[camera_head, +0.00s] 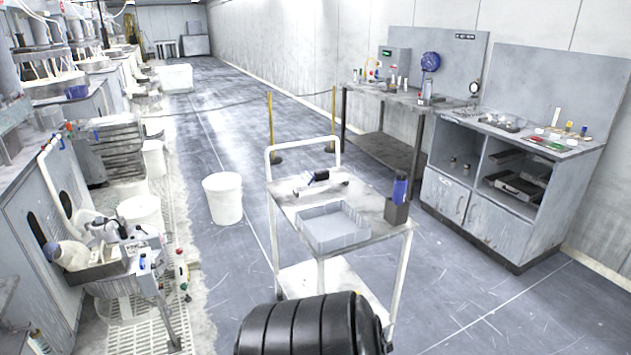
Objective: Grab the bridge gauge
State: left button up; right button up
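A small pale bar-like tool with a dark part on it (318,181) lies on the top shelf of the white cart (372,226), toward its back. It may be the bridge gauge, but it is too small to tell for sure. A round dial gauge (475,87) also stands at the back of the right-hand bench. Neither of my grippers is in view.
On the cart are a grey open tray (333,229) and a blue bottle (400,189) in a dark holder. A white bucket (222,198) stands left of it. A cabinet (465,200) and workbench (385,95) line the right wall. Floor between cart and cabinet is clear.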

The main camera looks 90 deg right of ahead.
aim_at(321, 179)
jog(key=z, duration=3.6)
jog(key=i+j+z, duration=0.15)
jog(key=j+z, duration=0.25)
jog(key=i+j+z, duration=0.1)
jog(key=j+z, duration=0.7)
jog(key=j, duration=0.2)
jog(key=j+z, duration=0.4)
jog(key=j, duration=0.1)
